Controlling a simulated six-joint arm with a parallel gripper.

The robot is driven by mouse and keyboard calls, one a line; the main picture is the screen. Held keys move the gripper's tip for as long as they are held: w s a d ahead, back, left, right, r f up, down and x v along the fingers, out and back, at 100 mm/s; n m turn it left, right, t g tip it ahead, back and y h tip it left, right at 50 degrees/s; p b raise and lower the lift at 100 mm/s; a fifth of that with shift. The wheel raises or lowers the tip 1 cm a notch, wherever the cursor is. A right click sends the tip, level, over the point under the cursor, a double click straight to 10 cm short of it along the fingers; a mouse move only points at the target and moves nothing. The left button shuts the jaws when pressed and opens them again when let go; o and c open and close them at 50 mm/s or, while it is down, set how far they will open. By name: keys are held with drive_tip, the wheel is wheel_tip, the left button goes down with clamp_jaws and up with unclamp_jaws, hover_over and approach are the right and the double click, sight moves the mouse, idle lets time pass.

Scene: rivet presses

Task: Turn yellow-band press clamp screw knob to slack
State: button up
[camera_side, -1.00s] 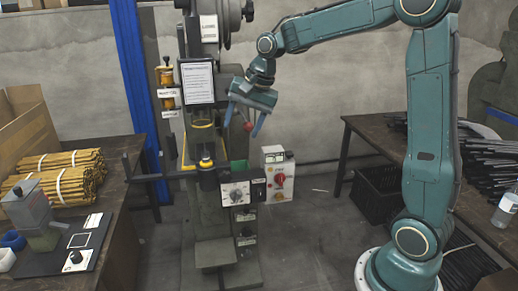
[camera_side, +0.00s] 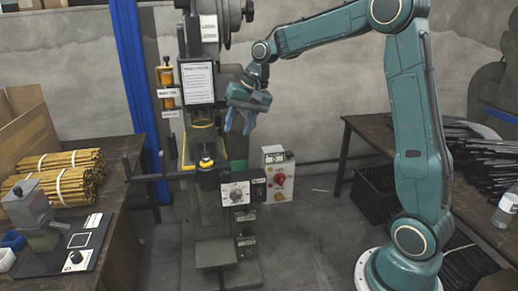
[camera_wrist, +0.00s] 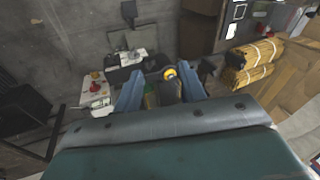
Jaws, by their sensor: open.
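The tall press (camera_side: 205,140) stands in the middle of the side view, with a yellow band around its column and a yellow ring (camera_side: 206,162) lower down. A yellow ring with a dark centre (camera_wrist: 169,73) shows ahead of my fingers in the wrist view. A white panel with a round dark knob (camera_side: 236,194) is on the press front. I cannot tell for sure which part is the clamp screw knob. My gripper (camera_side: 238,126) is open and empty, fingers pointing down, above and to the right of the yellow ring, apart from it.
A smaller press (camera_side: 35,215) and bundled yellow rods (camera_side: 55,170) are on the left table. The right table holds dark rods and a bottle (camera_side: 506,208).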

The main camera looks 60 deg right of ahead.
drive_tip(key=w+d+f+n, duration=0.5)
drive_tip(key=n, duration=0.3)
drive_tip(key=n+y, duration=0.1)
drive_tip(key=n, duration=0.8)
approach(225, 172)
drive_tip(key=shift+d+v, duration=0.2)
drive_tip(key=shift+v, duration=1.45)
drive_tip(key=shift+w+f, duration=0.15)
drive_tip(key=x, duration=1.3)
drive_tip(key=shift+a+f, duration=0.25)
drive_tip(key=shift+a, duration=0.1)
clamp_jaws()
